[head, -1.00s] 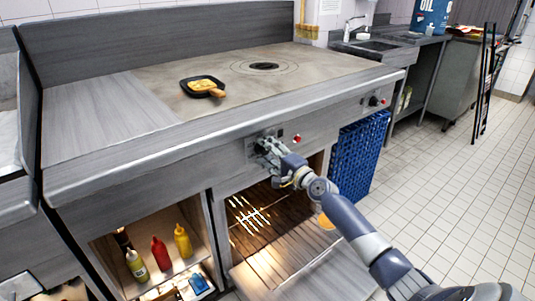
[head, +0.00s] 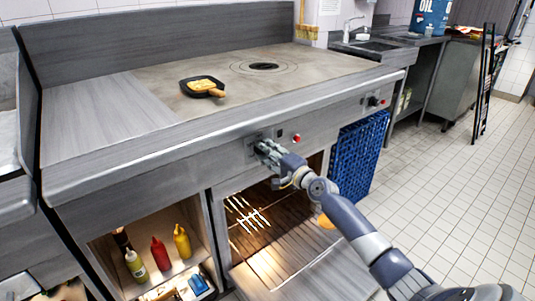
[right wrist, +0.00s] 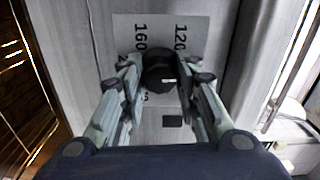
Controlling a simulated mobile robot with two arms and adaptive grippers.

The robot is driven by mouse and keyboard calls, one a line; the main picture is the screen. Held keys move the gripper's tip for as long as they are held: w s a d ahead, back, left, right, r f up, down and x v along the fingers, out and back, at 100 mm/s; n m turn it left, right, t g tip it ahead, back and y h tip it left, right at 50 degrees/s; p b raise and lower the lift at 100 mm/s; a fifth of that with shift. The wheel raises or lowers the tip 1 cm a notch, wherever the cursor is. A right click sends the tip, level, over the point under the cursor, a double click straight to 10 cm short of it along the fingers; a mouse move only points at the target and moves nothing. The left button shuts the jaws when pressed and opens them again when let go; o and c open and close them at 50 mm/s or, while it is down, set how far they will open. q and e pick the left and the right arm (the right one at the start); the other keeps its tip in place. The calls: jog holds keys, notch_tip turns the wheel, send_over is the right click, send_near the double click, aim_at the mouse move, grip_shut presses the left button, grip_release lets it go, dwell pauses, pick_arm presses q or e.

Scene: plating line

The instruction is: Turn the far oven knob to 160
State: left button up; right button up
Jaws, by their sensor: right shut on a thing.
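A black oven knob (right wrist: 158,68) sits on a pale dial plate (right wrist: 125,24) marked 120 and 160 on the front panel of the range. My right gripper (head: 263,149) is at this knob, and in the right wrist view its fingers (right wrist: 162,82) are shut on the knob from both sides. A small white mark shows on the knob's face; I cannot tell exactly which number it points to. A second knob (head: 375,101) is further right on the same panel, apart from the gripper. My left gripper is not in view.
Below the panel is an open, lit oven (head: 262,235) with its door down. A blue crate (head: 358,158) stands to its right. Bottles (head: 159,253) stand on a shelf at the left. A small black pan (head: 203,87) sits on the cooktop.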

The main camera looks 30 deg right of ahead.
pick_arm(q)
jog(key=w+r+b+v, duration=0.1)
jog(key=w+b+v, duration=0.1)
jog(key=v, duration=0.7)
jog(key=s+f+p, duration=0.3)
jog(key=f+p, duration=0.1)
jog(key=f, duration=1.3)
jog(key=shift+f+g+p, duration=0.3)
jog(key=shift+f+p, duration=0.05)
pick_arm(e)
jog(key=shift+r+n, duration=0.15)
jog(key=shift+n, duration=11.25)
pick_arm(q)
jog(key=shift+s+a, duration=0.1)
